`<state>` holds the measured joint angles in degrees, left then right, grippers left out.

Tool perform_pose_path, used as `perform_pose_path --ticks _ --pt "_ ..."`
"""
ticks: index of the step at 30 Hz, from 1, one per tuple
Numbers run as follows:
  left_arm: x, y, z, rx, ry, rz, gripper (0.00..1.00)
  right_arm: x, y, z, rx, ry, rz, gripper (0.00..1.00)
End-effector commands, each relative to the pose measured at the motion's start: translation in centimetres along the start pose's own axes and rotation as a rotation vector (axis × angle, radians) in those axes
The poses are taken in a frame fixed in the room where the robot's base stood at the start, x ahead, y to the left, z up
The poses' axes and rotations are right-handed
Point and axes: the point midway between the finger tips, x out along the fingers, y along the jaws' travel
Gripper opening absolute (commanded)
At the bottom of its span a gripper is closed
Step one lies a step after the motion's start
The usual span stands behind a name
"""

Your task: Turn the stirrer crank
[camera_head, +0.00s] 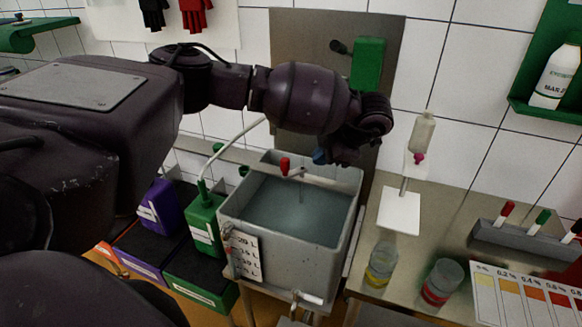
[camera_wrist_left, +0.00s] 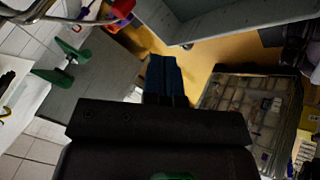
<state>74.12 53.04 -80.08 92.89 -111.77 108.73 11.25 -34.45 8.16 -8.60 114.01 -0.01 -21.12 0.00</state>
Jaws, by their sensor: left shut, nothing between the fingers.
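The stirrer crank has a red handle (camera_head: 284,165) and a metal arm, above the grey tank (camera_head: 229,230) of greyish liquid. A thin shaft goes down from the crank into the liquid. My left gripper (camera_head: 322,157) has blue fingers and hangs above the tank's back part, to the right of the red handle and apart from it. In the wrist view its blue fingers (camera_wrist_left: 165,78) are together with nothing between them. My arm hides part of the wall behind. My right gripper is not in view.
Green (camera_head: 203,226) and purple (camera_head: 158,208) canisters stand left of the tank. On the right, a metal counter holds a yellow-banded beaker (camera_head: 381,266), a red-banded beaker (camera_head: 441,283), a bottle on a stand (camera_head: 422,132) and a marker rack (camera_head: 520,248). A metal panel stands behind.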

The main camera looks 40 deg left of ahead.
Motion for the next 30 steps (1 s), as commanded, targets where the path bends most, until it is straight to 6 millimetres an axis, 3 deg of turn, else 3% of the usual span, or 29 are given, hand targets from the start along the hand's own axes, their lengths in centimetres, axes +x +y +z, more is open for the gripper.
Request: perform_pose_path --ticks 8,24,30 --pt "1.2 0.0 -0.1 -0.053 0.002 -0.001 0.00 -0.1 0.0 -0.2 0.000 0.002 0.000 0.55" --pt "10.3 0.0 -0.1 -0.052 0.003 0.000 0.00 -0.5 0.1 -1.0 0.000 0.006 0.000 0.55" --pt "11.3 2.5 -0.2 -0.053 0.001 0.001 0.00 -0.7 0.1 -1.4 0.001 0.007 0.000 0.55"
